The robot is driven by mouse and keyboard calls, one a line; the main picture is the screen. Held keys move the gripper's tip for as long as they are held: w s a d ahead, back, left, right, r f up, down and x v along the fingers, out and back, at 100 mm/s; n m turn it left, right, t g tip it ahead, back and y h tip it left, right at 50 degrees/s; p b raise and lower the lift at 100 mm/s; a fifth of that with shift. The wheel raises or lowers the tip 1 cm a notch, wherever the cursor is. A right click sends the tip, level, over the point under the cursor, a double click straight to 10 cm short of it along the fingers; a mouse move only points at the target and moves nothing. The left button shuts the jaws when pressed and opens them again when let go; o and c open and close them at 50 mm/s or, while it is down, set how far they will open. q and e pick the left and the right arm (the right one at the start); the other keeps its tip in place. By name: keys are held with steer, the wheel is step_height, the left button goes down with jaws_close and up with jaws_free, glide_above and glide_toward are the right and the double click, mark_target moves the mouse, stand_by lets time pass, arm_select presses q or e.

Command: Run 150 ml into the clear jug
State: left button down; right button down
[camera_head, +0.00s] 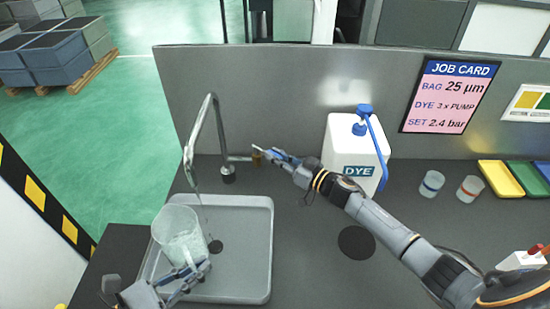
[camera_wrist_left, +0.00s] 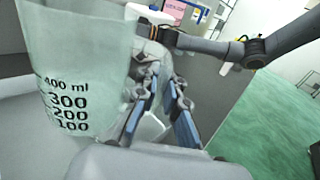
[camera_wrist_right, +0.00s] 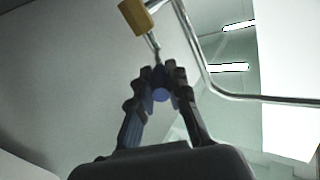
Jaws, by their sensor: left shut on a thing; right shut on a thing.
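The clear jug (camera_head: 176,222) stands at the left of the grey sink (camera_head: 258,250), close to the tap spout (camera_head: 189,160). The left wrist view shows its side (camera_wrist_left: 75,60) with marks from 100 to 400 ml. I cannot tell the water level. My left gripper (camera_head: 198,268) is shut on the jug, at its near right side; the exact grip is partly hidden. My right gripper (camera_head: 268,153) is shut on the tap lever (camera_wrist_right: 153,42), whose blue end (camera_wrist_right: 160,95) shows between the fingers. A thin line shows below the spout; I cannot tell if water runs.
A white dye container (camera_head: 345,145) with a blue pump stands behind my right arm. Two small cups (camera_head: 431,184) and coloured trays (camera_head: 500,180) lie to the right. A dark round pad (camera_head: 356,243) is on the counter. A grey partition (camera_head: 290,90) closes the back.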

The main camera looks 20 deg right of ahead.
steer(key=shift+d, duration=0.1)
stand_by(0.3)
steer(key=c, duration=1.3)
jaws_free()
steer(key=v, duration=1.2)
steer(key=shift+w+d+f, duration=0.1)
